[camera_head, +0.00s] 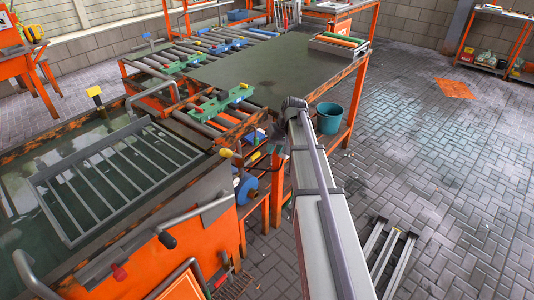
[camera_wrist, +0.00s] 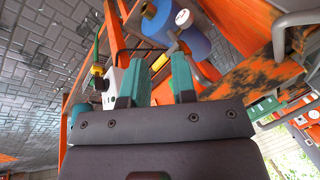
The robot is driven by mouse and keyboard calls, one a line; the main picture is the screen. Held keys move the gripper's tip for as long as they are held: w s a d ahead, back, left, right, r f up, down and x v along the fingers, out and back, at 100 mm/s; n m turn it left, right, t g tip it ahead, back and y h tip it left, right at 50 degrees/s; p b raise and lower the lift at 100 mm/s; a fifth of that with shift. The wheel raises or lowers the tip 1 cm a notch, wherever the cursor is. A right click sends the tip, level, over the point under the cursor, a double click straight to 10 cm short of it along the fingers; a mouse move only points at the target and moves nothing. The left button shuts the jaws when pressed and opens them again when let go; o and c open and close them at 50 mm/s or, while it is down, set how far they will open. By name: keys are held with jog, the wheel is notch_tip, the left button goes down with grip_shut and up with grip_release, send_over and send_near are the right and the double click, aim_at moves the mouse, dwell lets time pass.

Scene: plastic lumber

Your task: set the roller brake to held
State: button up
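My gripper (camera_wrist: 158,80) shows in the wrist view with two teal fingers set apart, and nothing shows held between them. In the camera_head view my arm reaches up to the roller table's near corner, and the gripper is mostly hidden there. I cannot tell for sure which handle is the roller brake. A lever with a yellow tip (camera_head: 225,153) stands by the table's end, close to a blue roll (camera_head: 248,190). In the wrist view blue cylinders (camera_wrist: 191,42) and a yellow knob (camera_wrist: 97,69) by a white box (camera_wrist: 107,83) lie beyond the fingers.
Grey rollers (camera_head: 190,122) carry green clamp-like parts (camera_head: 222,101). A steel rack (camera_head: 115,180) lies in a dark water-like tank at left. Orange frame posts (camera_head: 278,185) stand close to my arm. Paving at right is mostly clear.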

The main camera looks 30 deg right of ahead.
jog(key=shift+t+y, duration=0.5)
jog(key=shift+t, duration=0.1)
jog(key=w+d, duration=0.2)
jog(key=w+d+f, duration=0.1)
jog(key=w+d, duration=0.1)
jog(key=w+d+b, duration=0.1)
jog(key=d, duration=0.1)
jog(key=shift+w+f, duration=0.35)
jog(key=shift+w, duration=0.05)
jog(key=shift+c, duration=0.7)
jog(key=shift+n+t+y, duration=0.3)
jog(key=shift+n+t, duration=0.1)
jog(key=shift+n, duration=0.2)
jog(key=w+d, duration=0.2)
jog(key=w, duration=0.1)
jog(key=shift+w+d+r, duration=0.15)
jog(key=shift+w+r, duration=0.05)
jog(key=shift+r, duration=0.2)
jog(key=shift+c, duration=0.7)
jog(key=shift+w+r+n+t+y+p, duration=0.2)
jog(key=shift+w+r+n, duration=0.15)
jog(key=shift+w, duration=0.25)
jog(key=shift+w+r+n+t+y+p, duration=0.1)
jog(key=shift+w+r+n+y, duration=0.2)
jog(key=shift+w, duration=0.25)
grip_shut()
jog(key=shift+s+a+n, duration=0.15)
jog(key=shift+a+n, duration=0.15)
jog(key=shift+n, duration=0.15)
